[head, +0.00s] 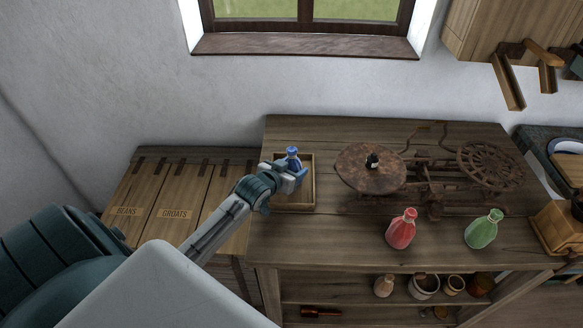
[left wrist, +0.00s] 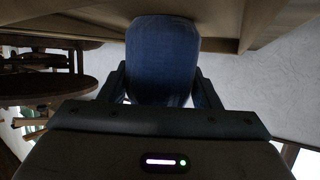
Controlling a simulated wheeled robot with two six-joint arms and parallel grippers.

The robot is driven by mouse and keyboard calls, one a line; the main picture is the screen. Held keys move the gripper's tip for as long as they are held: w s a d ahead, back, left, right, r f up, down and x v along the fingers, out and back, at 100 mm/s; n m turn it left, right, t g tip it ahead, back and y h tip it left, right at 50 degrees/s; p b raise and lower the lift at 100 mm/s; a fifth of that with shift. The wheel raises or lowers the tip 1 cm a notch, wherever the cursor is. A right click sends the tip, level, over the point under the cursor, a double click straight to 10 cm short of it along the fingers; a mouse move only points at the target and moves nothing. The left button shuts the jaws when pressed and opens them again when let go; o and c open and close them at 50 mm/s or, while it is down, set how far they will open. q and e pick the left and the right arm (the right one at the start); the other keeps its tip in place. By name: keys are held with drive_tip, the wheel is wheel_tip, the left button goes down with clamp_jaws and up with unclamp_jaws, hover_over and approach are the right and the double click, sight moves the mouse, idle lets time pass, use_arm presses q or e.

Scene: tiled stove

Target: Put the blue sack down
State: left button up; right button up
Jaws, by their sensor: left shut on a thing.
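The blue sack (head: 293,155) is small, with a tied neck, and stands upright in the head view at the tip of my left arm. My left gripper (head: 298,170) is shut on it, over the wooden tray (head: 309,206) at the left of the table. In the left wrist view the blue sack (left wrist: 162,60) sits between the two fingers of my left gripper (left wrist: 160,95). Whether the sack's bottom touches the tray is hidden. My right gripper is in neither view.
Labelled wooden bins (head: 165,190) stand to the left.

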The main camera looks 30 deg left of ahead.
use_arm(q)
drive_tip(key=o, duration=1.2)
drive_tip(key=shift+c, duration=0.2)
drive_tip(key=b+v, duration=0.1)
drive_tip(key=v, duration=1.1)
drive_tip(key=shift+r, duration=0.1)
